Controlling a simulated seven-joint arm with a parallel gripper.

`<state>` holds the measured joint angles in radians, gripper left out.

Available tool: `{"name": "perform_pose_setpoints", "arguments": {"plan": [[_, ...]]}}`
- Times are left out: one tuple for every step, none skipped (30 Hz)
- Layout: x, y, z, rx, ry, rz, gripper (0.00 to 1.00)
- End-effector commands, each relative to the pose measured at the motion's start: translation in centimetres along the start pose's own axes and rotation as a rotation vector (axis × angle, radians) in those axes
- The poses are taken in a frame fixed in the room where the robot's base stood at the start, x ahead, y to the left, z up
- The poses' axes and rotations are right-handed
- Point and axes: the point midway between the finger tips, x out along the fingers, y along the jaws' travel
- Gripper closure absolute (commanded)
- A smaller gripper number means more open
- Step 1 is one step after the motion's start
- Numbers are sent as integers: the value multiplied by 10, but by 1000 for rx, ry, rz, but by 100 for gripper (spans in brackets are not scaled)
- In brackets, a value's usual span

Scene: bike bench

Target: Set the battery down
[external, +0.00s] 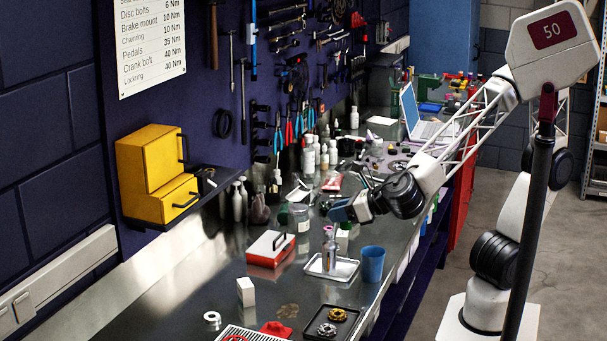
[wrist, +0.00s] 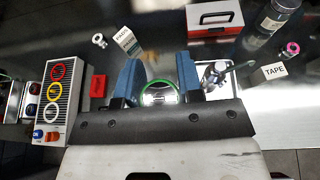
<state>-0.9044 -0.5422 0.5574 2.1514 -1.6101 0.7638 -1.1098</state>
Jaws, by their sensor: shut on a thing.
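My gripper (wrist: 160,88) has its two blue fingers closed on a round thing with a green rim and a shiny end (wrist: 160,94), seen between them in the wrist view. I take this to be the battery; its lettering is too small to read. In the external view my gripper (external: 338,212) hangs above the bench, near a small silver tray (external: 345,273). The battery cannot be made out clearly there. The silver tray also shows just right of the fingers in the wrist view.
A red case (external: 262,258), a white box (external: 246,292) and a black tray with gears (external: 345,331) are around. Bare bench lies between the white box and the silver tray.

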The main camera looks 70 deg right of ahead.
Motion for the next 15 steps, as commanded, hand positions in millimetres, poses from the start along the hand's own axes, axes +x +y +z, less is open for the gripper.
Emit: {"name": "perform_pose_setpoints", "arguments": {"plan": [[3,-2,1,2,0,-3,93],[4,-3,1,3,0,-4,93],[6,-5,1,4,0,-5,93],[8,-6,2,4,0,-6,93],[10,-8,2,5,-1,-8,93],[13,-10,2,6,-1,-10,93],[16,-12,2,6,-1,-12,93],[18,-14,2,6,-1,-14,93],[22,-17,2,7,0,-17,93],[24,-19,3,9,0,-19,93],[28,-22,3,10,0,-21,93],[32,-25,3,11,0,-24,93],[36,-28,4,12,0,-27,93],[40,-32,5,13,-1,-29,93],[44,-36,5,14,-1,-32,93]]}}
